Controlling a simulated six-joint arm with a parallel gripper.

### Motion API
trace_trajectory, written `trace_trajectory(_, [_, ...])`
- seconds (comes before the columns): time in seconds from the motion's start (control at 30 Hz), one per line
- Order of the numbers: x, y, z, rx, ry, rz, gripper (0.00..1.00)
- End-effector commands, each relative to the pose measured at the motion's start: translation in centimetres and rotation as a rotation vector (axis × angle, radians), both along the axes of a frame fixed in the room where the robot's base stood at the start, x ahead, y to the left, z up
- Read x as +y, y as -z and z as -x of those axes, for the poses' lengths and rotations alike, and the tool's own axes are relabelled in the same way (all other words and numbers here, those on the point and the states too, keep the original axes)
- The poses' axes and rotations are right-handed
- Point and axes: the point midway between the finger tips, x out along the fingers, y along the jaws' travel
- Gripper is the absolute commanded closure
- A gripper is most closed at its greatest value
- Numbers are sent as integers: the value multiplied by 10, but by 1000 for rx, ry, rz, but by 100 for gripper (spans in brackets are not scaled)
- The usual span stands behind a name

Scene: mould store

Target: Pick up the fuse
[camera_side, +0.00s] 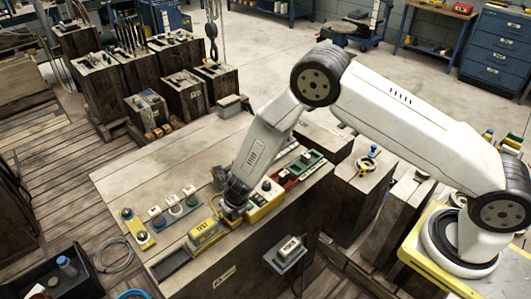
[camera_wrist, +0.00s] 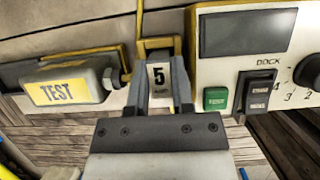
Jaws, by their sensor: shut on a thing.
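The fuse (camera_wrist: 158,77) is a small light block marked "5" with smaller lettering below, upright between my fingers in the wrist view. My gripper (camera_wrist: 160,85) is shut on it, one grey finger on each side. A yellow and dark frame stands right behind the fuse; I cannot tell whether the fuse still touches it. In the side view my gripper (camera_side: 232,212) is low at the bench's front, between the yellow TEST box (camera_side: 203,237) and the yellow-edged control panel (camera_side: 265,201). The fuse is hidden there.
The TEST box (camera_wrist: 68,90) is close on the left in the wrist view. The control panel (camera_wrist: 240,80), with green button, rocker switch and knob, is close on the right. White-topped blocks (camera_side: 172,201) stand left on the wooden bench (camera_side: 165,150), whose back left is clear.

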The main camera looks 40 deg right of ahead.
Motion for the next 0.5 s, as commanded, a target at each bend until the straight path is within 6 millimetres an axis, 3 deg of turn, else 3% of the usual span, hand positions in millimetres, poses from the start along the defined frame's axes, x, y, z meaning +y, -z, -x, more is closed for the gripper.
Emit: trace_trajectory(0.5, [0, -9, 0, -1, 1, 1, 100])
